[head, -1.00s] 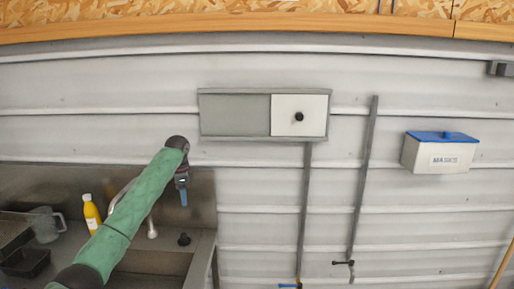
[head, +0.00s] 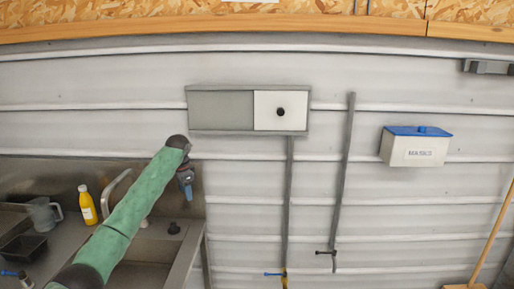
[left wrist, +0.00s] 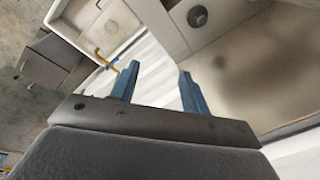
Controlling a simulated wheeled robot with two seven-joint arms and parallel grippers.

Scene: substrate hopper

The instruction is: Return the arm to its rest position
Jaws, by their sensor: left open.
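My left arm, in a green sleeve, reaches up from the lower left in the head view. My left gripper (head: 188,190) hangs at its end with blue fingers pointing down, in front of the sink's back panel. In the left wrist view, the gripper (left wrist: 155,88) shows its two blue fingers apart with nothing between them. Below the fingers are a pale strip and the metal sink (left wrist: 250,80), with a round drain. My right gripper is in neither view.
A sink counter (head: 190,250) stands at the lower left with a yellow bottle (head: 88,206), a grey jug (head: 43,215) and a black tray (head: 22,248). A wall box with a white door (head: 281,111) and a masks box (head: 415,150) hang on the wall. A broom (head: 490,235) leans at right.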

